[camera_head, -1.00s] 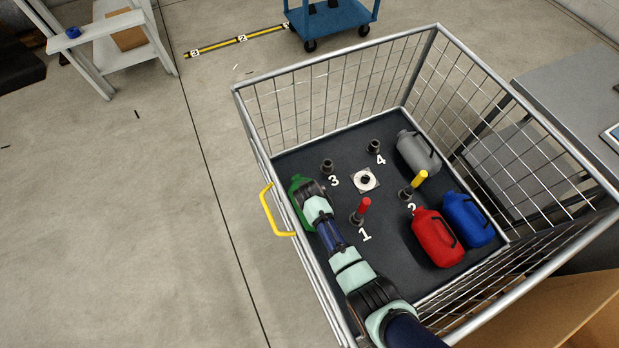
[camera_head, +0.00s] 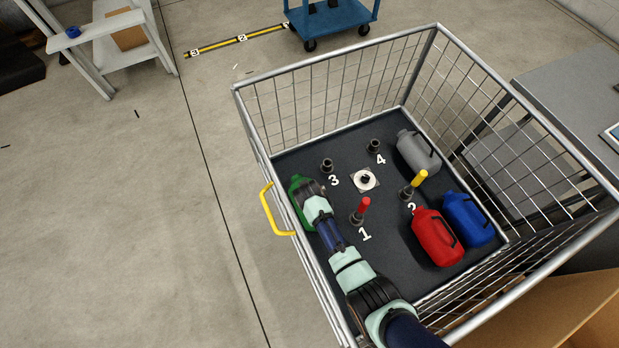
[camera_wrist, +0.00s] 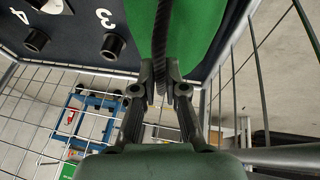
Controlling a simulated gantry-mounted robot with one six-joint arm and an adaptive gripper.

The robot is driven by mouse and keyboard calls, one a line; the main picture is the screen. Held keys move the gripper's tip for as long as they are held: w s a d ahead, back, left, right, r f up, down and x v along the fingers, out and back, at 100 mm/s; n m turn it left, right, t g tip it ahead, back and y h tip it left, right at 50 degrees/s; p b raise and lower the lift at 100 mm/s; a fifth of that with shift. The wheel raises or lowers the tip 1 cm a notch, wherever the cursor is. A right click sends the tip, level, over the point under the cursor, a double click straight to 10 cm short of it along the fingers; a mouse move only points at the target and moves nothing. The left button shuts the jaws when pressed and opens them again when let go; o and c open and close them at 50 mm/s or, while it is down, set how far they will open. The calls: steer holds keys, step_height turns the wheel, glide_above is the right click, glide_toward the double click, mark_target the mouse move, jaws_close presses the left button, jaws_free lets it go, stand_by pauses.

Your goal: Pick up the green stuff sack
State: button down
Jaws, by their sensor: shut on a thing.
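The green stuff sack (camera_head: 297,190) lies at the left side of the wire cage's dark floor, partly hidden under my arm in the head view. In the wrist view the green sack (camera_wrist: 205,35) fills the top middle, with a dark strap running down it. My gripper (camera_wrist: 160,85) is shut on the sack's dark strap, its two fingers on either side of it. In the head view the fingertips are hidden behind my wrist.
The wire cage (camera_head: 335,60) surrounds the floor, with a yellow handle (camera_head: 268,212) outside left. Red (camera_head: 437,238), blue (camera_head: 467,220) and grey (camera_head: 418,152) sacks lie right.

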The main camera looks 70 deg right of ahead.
steer(key=shift+r, duration=0.15)
step_height(320, 180, up, 50)
steer(key=p, duration=4.2)
steer(key=shift+w, duration=0.1)
